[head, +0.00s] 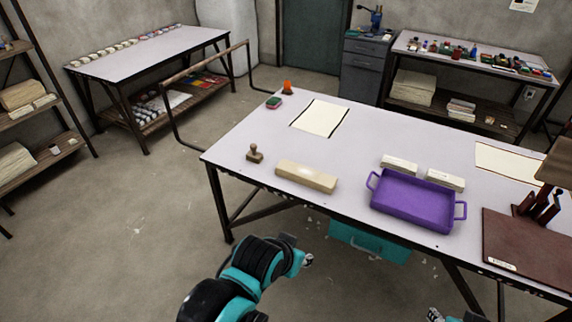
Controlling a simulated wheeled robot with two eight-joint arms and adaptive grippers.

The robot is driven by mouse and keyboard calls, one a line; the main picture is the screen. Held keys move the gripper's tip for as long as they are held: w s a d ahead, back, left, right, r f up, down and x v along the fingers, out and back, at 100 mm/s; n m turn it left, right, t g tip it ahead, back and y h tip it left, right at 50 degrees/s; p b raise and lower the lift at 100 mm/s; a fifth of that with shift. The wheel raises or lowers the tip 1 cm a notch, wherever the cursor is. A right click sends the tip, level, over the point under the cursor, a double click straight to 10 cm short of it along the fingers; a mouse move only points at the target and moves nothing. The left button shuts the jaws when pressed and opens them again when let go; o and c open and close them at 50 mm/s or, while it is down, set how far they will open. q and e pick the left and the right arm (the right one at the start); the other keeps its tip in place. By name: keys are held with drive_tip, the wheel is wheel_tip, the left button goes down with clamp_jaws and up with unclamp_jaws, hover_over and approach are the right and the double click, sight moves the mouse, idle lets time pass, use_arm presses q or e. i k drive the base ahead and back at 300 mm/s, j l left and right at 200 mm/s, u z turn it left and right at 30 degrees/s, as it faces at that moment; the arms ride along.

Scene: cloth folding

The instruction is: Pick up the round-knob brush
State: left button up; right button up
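A small brown wooden piece with a rounded knob on top (255,154) stands upright near the left front edge of the white table. It fits the round-knob brush best, but it is too small to show bristles. My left gripper (308,260) is in front of the table, below and right of this piece and apart from it. My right gripper (435,314) shows only partly at the bottom edge, right of centre. Both look empty, but their fingers are too small to read.
The white table (340,152) also holds a pale long block (306,177), a purple tray (412,202), pale bundles (399,164), a paper sheet (320,117), an orange-topped item (287,88) and a green-topped pad (273,103). A teal box (370,242) is below the table edge.

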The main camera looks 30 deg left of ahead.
sight(253, 156)
drive_tip(key=i+j, duration=0.2)
drive_tip(key=j, duration=0.2)
drive_tip(key=i+j, duration=0.2)
drive_tip(key=j, duration=0.15)
drive_tip(key=i+j, duration=0.2)
drive_tip(key=j, duration=0.2)
drive_tip(key=i+j, duration=0.2)
drive_tip(key=j, duration=0.2)
drive_tip(key=i+j, duration=0.2)
drive_tip(key=j, duration=0.2)
drive_tip(key=i+j, duration=0.2)
drive_tip(key=j, duration=0.15)
drive_tip(key=u, duration=0.05)
